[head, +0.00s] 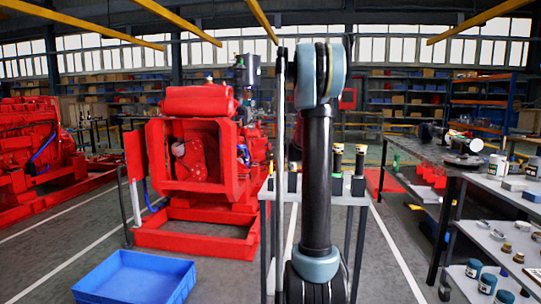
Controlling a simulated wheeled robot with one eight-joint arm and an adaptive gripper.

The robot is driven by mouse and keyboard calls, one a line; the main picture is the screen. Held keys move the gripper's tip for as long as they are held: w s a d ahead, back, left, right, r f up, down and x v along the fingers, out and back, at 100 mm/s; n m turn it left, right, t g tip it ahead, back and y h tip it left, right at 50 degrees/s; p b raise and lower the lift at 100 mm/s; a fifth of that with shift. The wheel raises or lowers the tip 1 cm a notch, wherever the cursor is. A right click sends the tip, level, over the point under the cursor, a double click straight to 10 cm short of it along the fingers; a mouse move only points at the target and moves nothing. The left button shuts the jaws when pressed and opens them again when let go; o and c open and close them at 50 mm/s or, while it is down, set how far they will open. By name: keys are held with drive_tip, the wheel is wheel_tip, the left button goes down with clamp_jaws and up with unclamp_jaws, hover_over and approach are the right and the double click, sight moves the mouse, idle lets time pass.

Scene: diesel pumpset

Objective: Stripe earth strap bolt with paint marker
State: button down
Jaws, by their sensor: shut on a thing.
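The red diesel pumpset (197,160) stands on its red base frame, left of centre. The earth strap bolt is too small or hidden to make out on it. A small grey table (350,199) stands to its right, partly behind my arm. Two upright dark pieces with yellowish tops, perhaps markers, stand on it: one (337,162) just right of my arm, the other (359,164) farther right. I cannot tell which is the paint marker. My arm rises through the middle of the view. My gripper cannot be made out, nor anything held in it.
A blue crate (130,280) lies on the floor at front left. Another red machine (30,145) stands at far left. A grey bench (480,170) with jars and small parts runs along the right. White-lined floor between the table and bench is partly open.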

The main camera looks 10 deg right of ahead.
sight(271, 173)
drive_tip(key=shift+f, duration=2.45)
drive_tip(key=shift+f, duration=0.85)
drive_tip(key=c, duration=1.5)
unclamp_jaws()
drive_tip(key=shift+s, duration=0.1)
drive_tip(key=v, duration=1.1)
drive_tip(key=shift+s+d+r, duration=0.1)
drive_tip(key=shift+s+d, duration=0.05)
drive_tip(key=shift+s, duration=0.15)
